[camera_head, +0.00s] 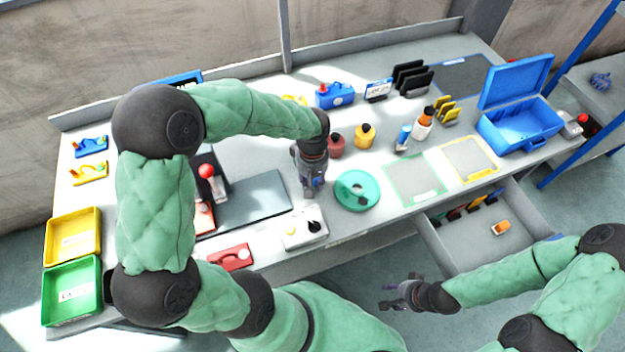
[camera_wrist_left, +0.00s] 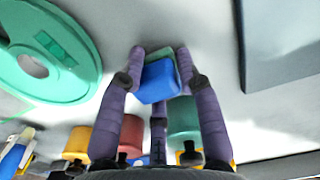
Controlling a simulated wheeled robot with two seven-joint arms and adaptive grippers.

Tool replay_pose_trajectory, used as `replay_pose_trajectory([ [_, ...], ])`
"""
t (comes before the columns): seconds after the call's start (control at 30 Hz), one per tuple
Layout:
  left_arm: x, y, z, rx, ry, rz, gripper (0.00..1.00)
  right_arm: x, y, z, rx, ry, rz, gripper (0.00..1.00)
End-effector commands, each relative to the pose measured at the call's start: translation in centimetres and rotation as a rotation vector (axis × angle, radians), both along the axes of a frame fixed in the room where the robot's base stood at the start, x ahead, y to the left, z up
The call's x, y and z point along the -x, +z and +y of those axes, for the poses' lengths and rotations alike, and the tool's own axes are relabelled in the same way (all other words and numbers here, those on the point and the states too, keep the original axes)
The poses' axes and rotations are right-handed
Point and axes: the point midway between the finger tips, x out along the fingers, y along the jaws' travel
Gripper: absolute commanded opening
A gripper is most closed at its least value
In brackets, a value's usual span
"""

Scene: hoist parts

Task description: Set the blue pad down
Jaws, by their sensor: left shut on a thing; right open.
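My left gripper (camera_head: 311,188) points down over the bench, between the grey mat and the green disc. In the left wrist view its purple fingers (camera_wrist_left: 160,65) are shut on the blue pad (camera_wrist_left: 159,84), a small blue block with a grey-green face. I cannot tell whether the pad touches the bench top. In the head view the fingers mostly hide the pad. My right gripper (camera_head: 393,292) is open and empty, in front of the bench and left of the open drawer.
The green disc (camera_head: 345,200) lies right of the left gripper and also shows in the left wrist view (camera_wrist_left: 80,75). A grey mat (camera_head: 262,200) lies left, a white switch box (camera_head: 298,236) in front. Red (camera_head: 336,147) and yellow (camera_head: 365,136) containers stand behind. An open drawer (camera_head: 475,248) juts out.

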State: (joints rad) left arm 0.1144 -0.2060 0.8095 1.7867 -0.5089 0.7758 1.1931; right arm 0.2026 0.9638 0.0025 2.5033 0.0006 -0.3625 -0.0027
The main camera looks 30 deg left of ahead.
Motion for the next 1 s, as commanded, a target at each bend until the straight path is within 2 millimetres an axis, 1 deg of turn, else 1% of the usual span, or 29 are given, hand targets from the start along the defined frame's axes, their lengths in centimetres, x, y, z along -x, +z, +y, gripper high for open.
replay_pose_trajectory([
  [0.17,0.0,-0.4,0.0,0.0,0.0,0.0,0.05,0.0,-0.3,0.0,0.0,0.0,0.0,0.46],
  [0.2,0.0,-0.4,0.0,0.0,0.0,0.0,0.4,0.0,-0.3,0.0,0.0,0.0,0.0,0.46],
  [0.27,0.0,-0.3,0.0,0.0,0.0,0.0,0.57,0.0,-0.3,0.0,0.0,0.0,0.0,0.46],
  [0.3,0.0,-0.3,0.0,0.0,0.0,0.0,0.58,0.0,-0.3,0.0,0.0,0.0,0.0,0.46],
  [0.57,0.0,-0.3,0.0,0.0,0.0,0.0,0.58,0.0,-0.2,0.0,0.0,0.0,0.0,0.46],
  [0.7,0.0,0.1,0.0,0.0,0.0,0.0,0.58,0.0,0.1,0.0,0.0,0.0,0.0,0.46],
  [0.77,-0.1,0.9,0.0,0.0,0.0,-0.003,0.58,0.0,0.4,0.0,0.0,0.0,0.0,0.46],
  [0.87,-0.1,2.6,0.0,-0.001,0.0,-0.002,0.58,0.0,1.2,0.0,0.0,0.0,0.0,0.46],
  [1.0,-0.1,5.6,0.0,0.0,0.0,-0.005,0.58,0.0,2.4,0.0,0.0,0.0,0.0,0.46],
])
